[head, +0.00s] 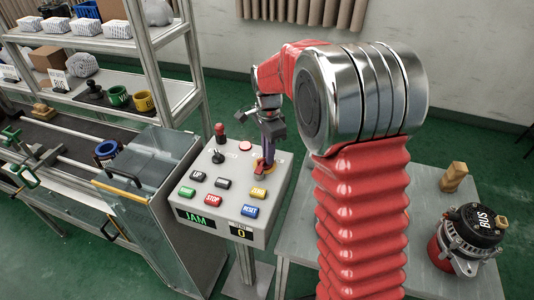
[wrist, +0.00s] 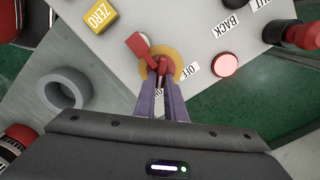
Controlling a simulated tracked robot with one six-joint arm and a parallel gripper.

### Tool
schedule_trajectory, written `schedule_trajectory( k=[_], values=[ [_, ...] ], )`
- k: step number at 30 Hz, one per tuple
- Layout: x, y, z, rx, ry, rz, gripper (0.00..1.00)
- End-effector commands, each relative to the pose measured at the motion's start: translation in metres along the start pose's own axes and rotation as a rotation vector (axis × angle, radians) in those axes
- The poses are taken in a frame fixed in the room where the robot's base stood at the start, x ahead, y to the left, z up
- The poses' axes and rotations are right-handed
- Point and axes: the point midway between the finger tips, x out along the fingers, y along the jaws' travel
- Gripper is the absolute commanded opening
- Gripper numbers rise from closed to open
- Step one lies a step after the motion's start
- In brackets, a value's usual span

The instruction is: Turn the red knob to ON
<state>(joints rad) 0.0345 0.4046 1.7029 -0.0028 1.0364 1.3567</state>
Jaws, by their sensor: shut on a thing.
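The red knob (wrist: 138,44) sits on a yellow round plate (wrist: 176,57) on the grey control box. In the wrist view its red handle points up and left, away from the OFF label (wrist: 192,66) at the plate's right. Another label is partly hidden under the fingers, and I cannot read it. My gripper (wrist: 161,80) has its purple fingers shut on the knob. In the head view the knob (head: 261,168) shows at the box's upper right, with my gripper (head: 267,158) coming down onto it from above.
The control box (head: 213,222) carries several buttons, a JAM display (head: 195,218), a red lit button (head: 245,146) and a red-topped lever (head: 219,130). A glass-sided conveyor (head: 150,190) stands left. A table (head: 300,240) at right holds an alternator (head: 470,235) and a brass-coloured part (head: 454,177).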

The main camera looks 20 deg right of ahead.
Motion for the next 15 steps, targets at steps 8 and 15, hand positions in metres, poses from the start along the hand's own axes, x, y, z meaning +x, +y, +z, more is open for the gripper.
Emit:
schedule_trajectory(
  k=[8, 15],
  values=[
    [-0.0021, -0.0042, 0.0033, -0.001, -0.004, -0.012, 0.19],
    [-0.0012, -0.0022, 0.0015, 0.000, -0.003, -0.007, 0.29]
  ],
)
